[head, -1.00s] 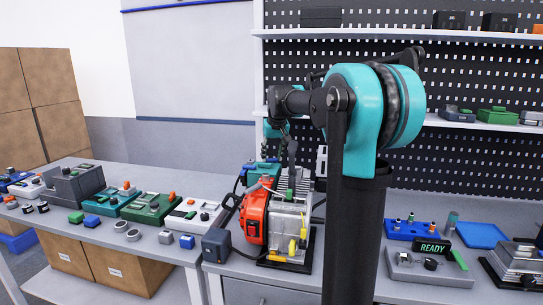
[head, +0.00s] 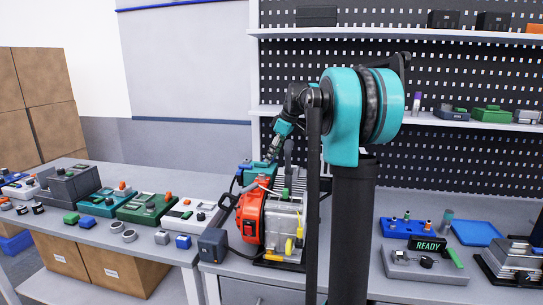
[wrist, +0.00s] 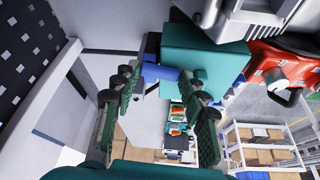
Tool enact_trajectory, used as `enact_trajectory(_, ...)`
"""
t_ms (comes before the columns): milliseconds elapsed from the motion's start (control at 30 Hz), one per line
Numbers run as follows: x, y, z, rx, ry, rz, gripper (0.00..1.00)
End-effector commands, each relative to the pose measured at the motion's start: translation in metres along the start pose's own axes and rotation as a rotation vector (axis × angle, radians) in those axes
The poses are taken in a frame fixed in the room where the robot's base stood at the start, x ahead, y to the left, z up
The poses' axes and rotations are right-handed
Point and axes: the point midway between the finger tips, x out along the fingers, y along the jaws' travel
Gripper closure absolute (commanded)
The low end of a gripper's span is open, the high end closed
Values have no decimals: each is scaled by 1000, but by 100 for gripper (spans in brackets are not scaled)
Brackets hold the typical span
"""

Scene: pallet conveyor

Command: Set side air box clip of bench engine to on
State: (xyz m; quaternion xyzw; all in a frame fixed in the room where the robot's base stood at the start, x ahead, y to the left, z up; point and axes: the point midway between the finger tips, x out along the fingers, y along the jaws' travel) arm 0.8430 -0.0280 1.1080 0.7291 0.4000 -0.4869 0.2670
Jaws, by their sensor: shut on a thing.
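The bench engine (head: 250,216) has a red housing and a grey finned block, and stands on the bench in the head view. A teal air box (head: 246,174) sits at its back left. In the wrist view, the air box (wrist: 207,55) fills the upper middle, with the engine's red housing (wrist: 268,62) to the right. My gripper (wrist: 158,78) has its green fingers on either side of a small blue clip (wrist: 160,73) beside the air box, and is shut on it. Contact is partly hidden. In the head view, my gripper (head: 272,152) is small, above the air box's back side.
A side table (head: 60,215) on the left carries several small devices and loose blocks. A grey READY unit (head: 425,265) and a blue tray (head: 477,232) lie on the bench to the right. A perforated wall with shelves (head: 430,121) stands behind.

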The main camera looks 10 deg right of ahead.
Motion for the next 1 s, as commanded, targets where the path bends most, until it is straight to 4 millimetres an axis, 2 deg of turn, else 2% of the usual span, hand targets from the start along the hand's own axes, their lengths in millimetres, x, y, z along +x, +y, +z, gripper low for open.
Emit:
enact_trajectory(400,-1,3,2,-157,-1,-64,86)
enact_trajectory(933,-1,3,3,-176,-1,-72,86)
enact_trajectory(967,-1,3,3,-176,-1,-72,54)
enact_trajectory(1000,-1,3,3,-176,-1,-72,49)
